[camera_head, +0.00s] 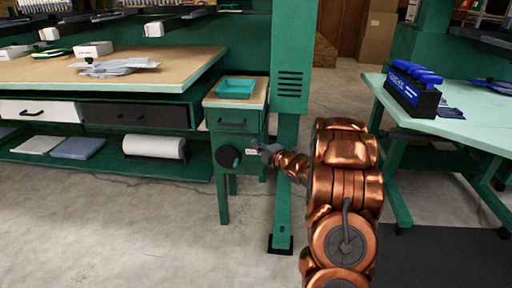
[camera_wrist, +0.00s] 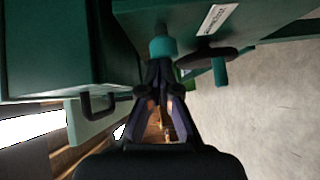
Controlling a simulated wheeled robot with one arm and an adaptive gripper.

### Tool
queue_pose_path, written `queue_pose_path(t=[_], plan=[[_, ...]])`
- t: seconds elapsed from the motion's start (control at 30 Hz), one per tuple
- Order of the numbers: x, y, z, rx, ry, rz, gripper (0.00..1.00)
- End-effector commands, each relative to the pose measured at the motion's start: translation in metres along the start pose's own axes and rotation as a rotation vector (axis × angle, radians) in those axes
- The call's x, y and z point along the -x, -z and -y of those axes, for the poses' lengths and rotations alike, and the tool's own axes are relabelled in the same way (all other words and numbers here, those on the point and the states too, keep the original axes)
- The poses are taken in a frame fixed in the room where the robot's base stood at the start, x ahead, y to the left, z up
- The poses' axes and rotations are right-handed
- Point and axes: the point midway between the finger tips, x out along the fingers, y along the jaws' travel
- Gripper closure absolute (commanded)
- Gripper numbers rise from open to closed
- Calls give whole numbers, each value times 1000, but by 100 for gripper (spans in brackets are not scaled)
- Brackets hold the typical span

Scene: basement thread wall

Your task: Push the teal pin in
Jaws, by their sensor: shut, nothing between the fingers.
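A teal pin (camera_wrist: 162,46) sticks out from the green cabinet face in the wrist view, straight ahead of my gripper (camera_wrist: 160,68). My gripper is shut and empty, its fingertips at or very close to the pin's end; I cannot tell whether they touch. In the head view, my gripper (camera_head: 262,150) is at the front of the small green cabinet (camera_head: 238,104), and I cannot make out the pin there. A dark round wheel (camera_head: 227,156) with a teal handle (camera_head: 236,162) is just left of the gripper; that handle (camera_wrist: 220,72) also shows in the wrist view.
A white label (camera_wrist: 217,19) is on the cabinet near the pin. A dark drawer pull (camera_wrist: 98,106) juts out at left in the wrist view. A teal tray (camera_head: 236,82) sits on the cabinet top. A green post (camera_head: 288,110) stands just right of the cabinet.

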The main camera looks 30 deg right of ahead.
Motion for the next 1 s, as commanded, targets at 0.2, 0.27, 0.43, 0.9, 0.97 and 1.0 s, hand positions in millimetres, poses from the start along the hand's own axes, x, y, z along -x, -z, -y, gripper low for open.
queue_pose_path(t=[0.2,0.27,0.43,0.9,0.97,1.0], plan=[[1,0,2,-4,1,5,100],[3,3,2,-3,1,4,100],[12,17,0,4,-2,2,100],[71,35,-7,5,3,-3,100],[81,35,-8,7,-1,-5,100],[86,35,-8,8,1,-5,100]])
